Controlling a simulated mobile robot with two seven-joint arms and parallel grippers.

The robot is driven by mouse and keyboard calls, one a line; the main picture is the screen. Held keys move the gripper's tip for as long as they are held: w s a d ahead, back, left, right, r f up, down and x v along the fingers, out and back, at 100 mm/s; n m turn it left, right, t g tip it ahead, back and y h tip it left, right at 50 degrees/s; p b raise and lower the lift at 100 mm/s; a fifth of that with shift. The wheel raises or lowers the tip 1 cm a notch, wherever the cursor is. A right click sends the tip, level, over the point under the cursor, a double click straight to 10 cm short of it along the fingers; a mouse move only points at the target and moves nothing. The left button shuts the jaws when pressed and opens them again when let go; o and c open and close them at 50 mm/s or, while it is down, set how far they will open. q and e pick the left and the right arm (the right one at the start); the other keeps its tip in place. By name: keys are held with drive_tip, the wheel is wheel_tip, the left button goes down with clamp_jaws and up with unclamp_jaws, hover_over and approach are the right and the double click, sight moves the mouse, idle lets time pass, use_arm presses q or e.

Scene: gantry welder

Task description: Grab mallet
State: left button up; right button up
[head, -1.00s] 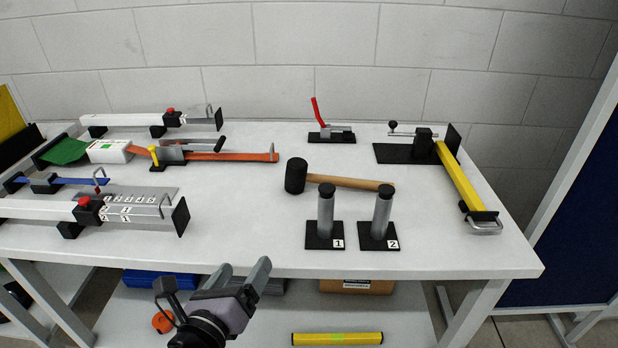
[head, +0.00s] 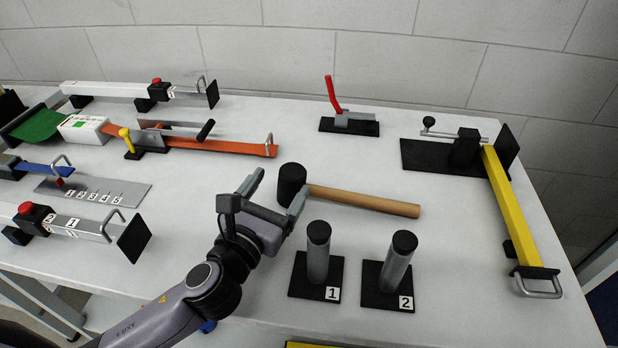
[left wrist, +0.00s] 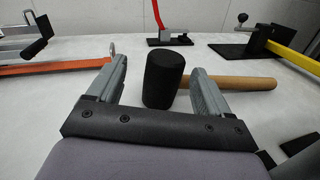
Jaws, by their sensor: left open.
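The mallet lies on the white table, with a black head (head: 291,184) at the left and a wooden handle (head: 365,201) pointing right. My left gripper (head: 273,190) is open at the mallet's head end, a little above the table. In the left wrist view the black head (left wrist: 164,79) shows between the two open fingers (left wrist: 160,82), nearer the right one. The handle (left wrist: 235,82) runs out to the right behind the right finger. Whether a finger touches the mallet I cannot tell. My right gripper is not in view.
Two grey posts on black bases, marked 1 (head: 317,255) and 2 (head: 397,262), stand just in front of the handle. A red-handled clamp (head: 349,120) is behind. A yellow bar (head: 515,205) lies right. Orange strip (head: 220,147) and metal fixtures fill the left.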

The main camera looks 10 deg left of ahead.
sight(298, 164)
use_arm(q)
drive_tip(key=shift+w+d, duration=0.25)
drive_tip(key=shift+w, duration=0.45)
drive_tip(key=x, duration=0.4)
drive_tip(key=shift+w+d, duration=0.3)
drive_tip(key=shift+d, duration=0.1)
drive_tip(key=c, duration=1.3)
drive_tip(key=shift+r, duration=0.15)
drive_tip(key=shift+c, duration=0.2)
